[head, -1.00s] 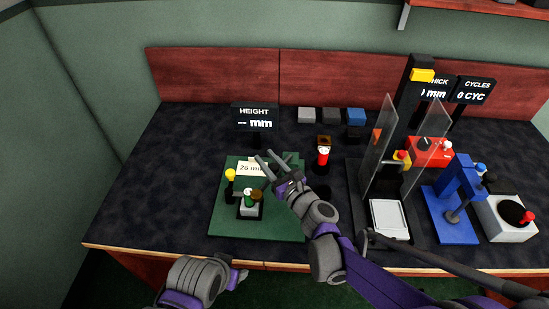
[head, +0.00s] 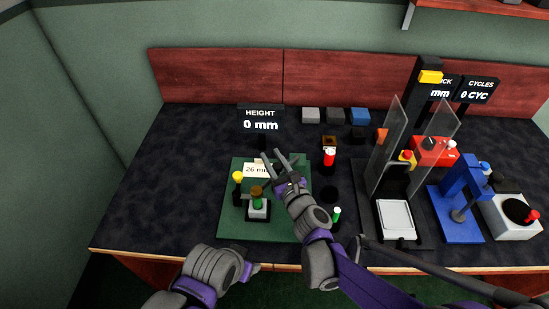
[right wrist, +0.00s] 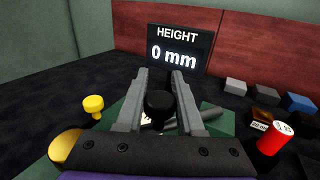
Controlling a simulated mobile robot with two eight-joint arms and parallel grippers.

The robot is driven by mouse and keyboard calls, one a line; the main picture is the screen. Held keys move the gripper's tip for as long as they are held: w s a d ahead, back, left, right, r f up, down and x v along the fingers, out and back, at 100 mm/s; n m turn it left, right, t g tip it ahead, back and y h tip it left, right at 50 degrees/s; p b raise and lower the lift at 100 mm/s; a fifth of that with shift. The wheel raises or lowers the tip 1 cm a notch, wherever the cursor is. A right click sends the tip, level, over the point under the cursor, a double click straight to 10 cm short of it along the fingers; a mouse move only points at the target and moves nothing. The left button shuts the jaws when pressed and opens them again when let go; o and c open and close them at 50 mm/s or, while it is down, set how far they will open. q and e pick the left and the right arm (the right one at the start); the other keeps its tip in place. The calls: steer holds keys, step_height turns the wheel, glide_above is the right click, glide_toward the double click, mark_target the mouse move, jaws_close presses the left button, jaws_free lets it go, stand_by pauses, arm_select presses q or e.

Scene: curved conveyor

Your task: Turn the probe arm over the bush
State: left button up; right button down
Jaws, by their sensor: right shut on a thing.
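A small stand with a pale block (head: 258,212) sits on the green plate (head: 237,229). A brown-topped piece, likely the bush (head: 257,190), is above it, with green below. A yellow knob (head: 237,176) stands beside it and also shows in the right wrist view (right wrist: 93,104). My right gripper (head: 280,155) is over the plate's back right. In the right wrist view its fingers (right wrist: 158,85) are shut on a black knob (right wrist: 158,104). The probe arm's outline is unclear behind the gripper. My left gripper (head: 248,268) is near the front edge, its jaws unclear.
The height display (head: 261,121) reads 0 mm. A red-and-white cylinder (head: 329,157) stands right of the plate, and a green-and-white peg (head: 336,215) nearer the front. Clear panels (head: 383,145) and a blue press (head: 455,190) are farther right. The table's left side is clear.

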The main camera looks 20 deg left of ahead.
steer(key=c, duration=0.5)
jaws_free()
steer(key=v, duration=1)
steer(key=shift+s+d, duration=0.25)
steer(key=shift+s, duration=0.05)
